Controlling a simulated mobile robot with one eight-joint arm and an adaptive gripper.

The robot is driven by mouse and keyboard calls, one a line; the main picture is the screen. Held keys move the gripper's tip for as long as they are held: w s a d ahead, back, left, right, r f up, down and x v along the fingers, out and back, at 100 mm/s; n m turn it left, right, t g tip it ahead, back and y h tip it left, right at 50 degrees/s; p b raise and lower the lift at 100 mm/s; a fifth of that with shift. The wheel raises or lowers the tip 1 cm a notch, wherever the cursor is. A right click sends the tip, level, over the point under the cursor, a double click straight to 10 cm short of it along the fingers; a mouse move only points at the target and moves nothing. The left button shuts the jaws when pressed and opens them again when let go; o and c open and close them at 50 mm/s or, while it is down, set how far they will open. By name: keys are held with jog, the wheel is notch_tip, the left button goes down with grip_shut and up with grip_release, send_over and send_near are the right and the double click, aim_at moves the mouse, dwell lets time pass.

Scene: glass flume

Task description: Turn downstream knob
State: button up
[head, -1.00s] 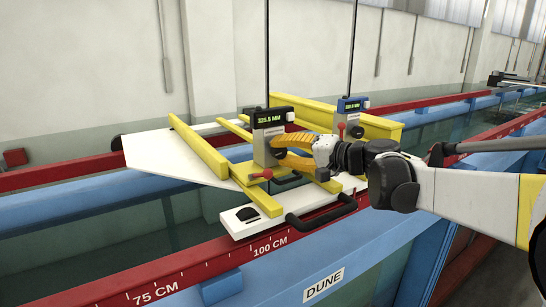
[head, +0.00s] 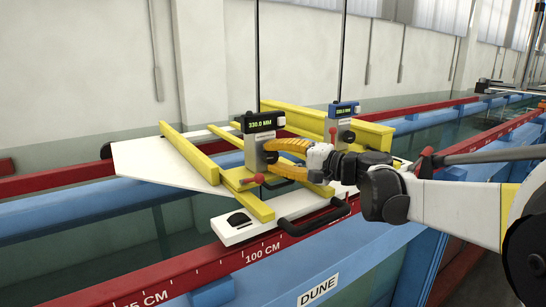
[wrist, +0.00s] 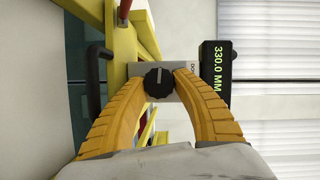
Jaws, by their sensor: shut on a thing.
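The black ridged knob (wrist: 159,79) sits on the face of a grey gauge body (head: 260,150), which has a black display (head: 261,123). In the wrist view the display (wrist: 217,75) reads 330.0 MM, and a partly covered label beside the knob starts with "DO". My gripper (head: 270,155) has its yellow ribbed fingers closed around the knob, one fingertip on each side in the wrist view (wrist: 159,77). The knob's white mark points roughly upward in the wrist view.
A second gauge with a blue display (head: 344,109) stands behind to the right. A red-tipped lever (head: 257,179) is just below my fingers. Yellow rails (head: 190,153), a black handle (head: 312,217) and the flume's red rail (head: 225,259) surround the carriage.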

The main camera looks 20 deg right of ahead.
jog(key=o, duration=1.2)
jog(key=shift+a, duration=0.1)
jog(key=v, duration=1.2)
jog(key=shift+f, duration=0.1)
